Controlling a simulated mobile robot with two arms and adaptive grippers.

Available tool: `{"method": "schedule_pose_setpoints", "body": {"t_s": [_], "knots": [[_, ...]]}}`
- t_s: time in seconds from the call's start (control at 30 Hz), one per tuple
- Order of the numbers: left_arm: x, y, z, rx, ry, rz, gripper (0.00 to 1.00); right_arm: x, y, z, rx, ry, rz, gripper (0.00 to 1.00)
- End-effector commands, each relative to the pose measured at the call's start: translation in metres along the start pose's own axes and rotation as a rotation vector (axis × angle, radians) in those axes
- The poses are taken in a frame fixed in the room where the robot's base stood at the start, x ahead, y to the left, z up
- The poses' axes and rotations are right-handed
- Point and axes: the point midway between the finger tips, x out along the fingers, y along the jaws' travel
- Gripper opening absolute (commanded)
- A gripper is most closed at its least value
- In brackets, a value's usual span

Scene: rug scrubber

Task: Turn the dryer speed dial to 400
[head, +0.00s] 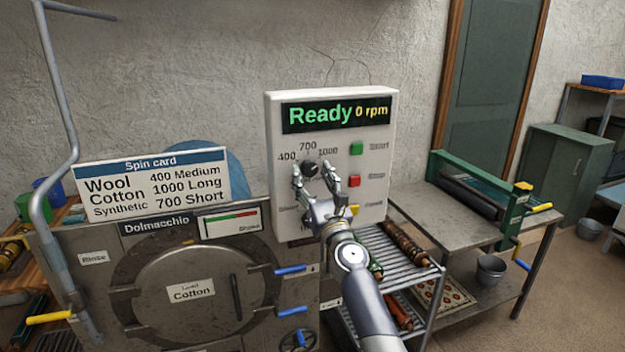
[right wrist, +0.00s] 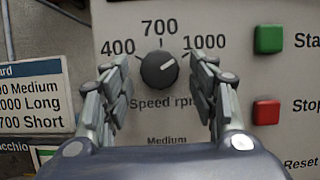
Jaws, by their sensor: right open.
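The speed dial (head: 310,168) is a dark round knob on the white control panel (head: 280,110), below the marks 400, 700 and 1000. In the right wrist view the dial (right wrist: 158,70) shows a light pointer line toward the upper right, toward 1000. The display (head: 335,114) reads "Ready 0 rpm". My right gripper (head: 315,178) is open in front of the panel. Its fingers (right wrist: 160,85) stand left and right of the dial with gaps on both sides; I cannot tell the depth gap. My left gripper is not in view.
A green start button (head: 356,149), red stop button (head: 354,182) and yellow reset button (head: 354,209) are right of the dial. A spin card (head: 150,185) stands left of the panel, above the round drum door (head: 190,290). A rack of rollers (head: 400,270) is below right.

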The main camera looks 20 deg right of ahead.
Motion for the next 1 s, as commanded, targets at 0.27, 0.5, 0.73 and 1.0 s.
{"method": "schedule_pose_setpoints", "body": {"t_s": [0.27, 0.5, 0.73, 1.0], "knots": [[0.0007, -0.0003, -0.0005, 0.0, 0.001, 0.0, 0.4, 0.0036, 0.0001, 0.0, 0.0, 0.001, 0.0, 0.54], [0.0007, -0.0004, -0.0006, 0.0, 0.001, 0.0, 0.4, 0.0034, 0.0001, 0.0001, 0.0, 0.001, 0.0, 0.15], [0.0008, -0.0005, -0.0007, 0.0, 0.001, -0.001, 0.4, 0.0034, 0.0, 0.0001, -0.003, 0.0, 0.001, 0.09], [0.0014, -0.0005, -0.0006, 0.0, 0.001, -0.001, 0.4, 0.0033, -0.0013, -0.0001, -0.071, 0.001, 0.028, 0.09]]}}
